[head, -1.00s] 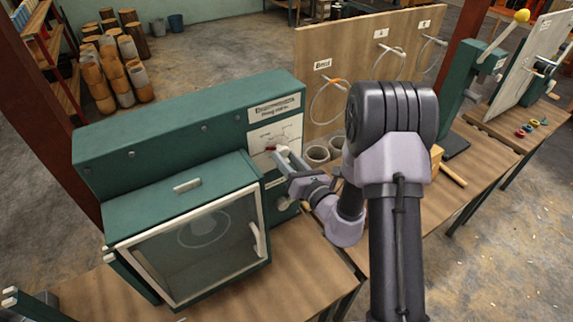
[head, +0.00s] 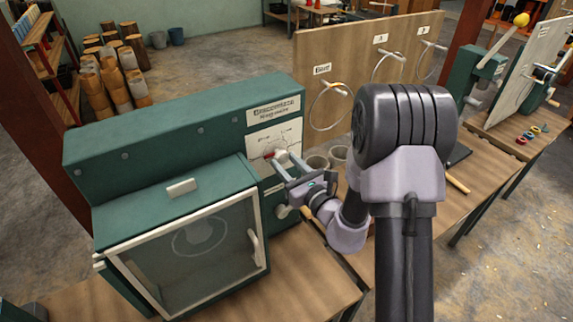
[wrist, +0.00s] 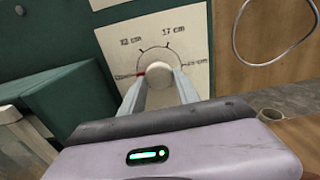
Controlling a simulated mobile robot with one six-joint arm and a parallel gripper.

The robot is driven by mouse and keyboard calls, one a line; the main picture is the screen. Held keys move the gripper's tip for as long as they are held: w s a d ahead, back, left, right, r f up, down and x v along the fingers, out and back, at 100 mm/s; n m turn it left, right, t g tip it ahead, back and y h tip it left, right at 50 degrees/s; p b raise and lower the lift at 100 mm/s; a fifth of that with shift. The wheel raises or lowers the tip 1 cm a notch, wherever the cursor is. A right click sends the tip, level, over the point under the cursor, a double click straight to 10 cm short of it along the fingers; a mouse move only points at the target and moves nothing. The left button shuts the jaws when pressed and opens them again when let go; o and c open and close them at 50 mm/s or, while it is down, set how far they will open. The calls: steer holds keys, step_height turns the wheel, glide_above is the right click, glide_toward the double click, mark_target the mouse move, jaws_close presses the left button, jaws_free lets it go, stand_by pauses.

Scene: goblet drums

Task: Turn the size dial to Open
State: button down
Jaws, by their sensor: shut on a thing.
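The size dial (wrist: 158,72) is a pale round knob on a white scale plate on the front of the green machine. Its red pointer (wrist: 140,73) points left, toward the leftmost label, which is partly hidden and too small to read surely. Other marks read 12 cm, 17 cm and 25 cm. The dial also shows in the head view (head: 277,154). My gripper (wrist: 160,84) is shut on the dial, one finger on each side of it. In the head view, my gripper (head: 286,166) reaches the plate from the right.
A glass-fronted green box (head: 200,240) stands below and left of the dial. A wooden board (head: 350,60) with hanging rings stands behind, on the right. Grey cups (head: 317,163) stand close behind my gripper. A round knob (head: 282,211) sits below the dial.

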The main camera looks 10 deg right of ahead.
steer(key=c, duration=0.9)
jaws_free()
steer(key=shift+s, duration=0.1)
steer(key=p+v, duration=0.9)
steer(key=v, duration=0.8)
steer(key=shift+s, duration=0.1)
